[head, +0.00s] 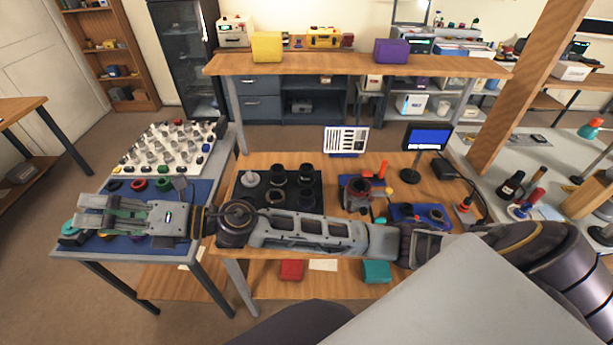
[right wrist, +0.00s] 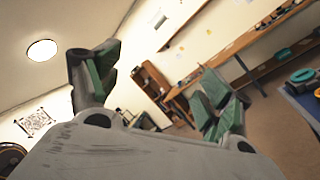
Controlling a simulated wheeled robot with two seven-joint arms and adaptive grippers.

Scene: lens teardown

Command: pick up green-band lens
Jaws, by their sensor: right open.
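My right gripper (head: 84,212) is open and empty over the left part of the blue mat (head: 204,190) on the left table. Its two spread fingers also show in the right wrist view (right wrist: 155,95), with nothing between them. A green ring-shaped piece (head: 165,184) lies at the back of the mat, behind the gripper. A teal-green round piece (head: 69,231) sits at the mat's left front, close to the fingertips; a teal-topped round piece also shows in the right wrist view (right wrist: 303,76). I cannot tell which is the green-band lens. My left gripper is not in view.
A red ring (head: 138,184) and a dark ring (head: 115,185) lie beside the green one. A pale board (head: 135,160) with several small metal parts stands behind them. A black tray (head: 262,178) with dark cylinders is on the middle table, behind my right arm.

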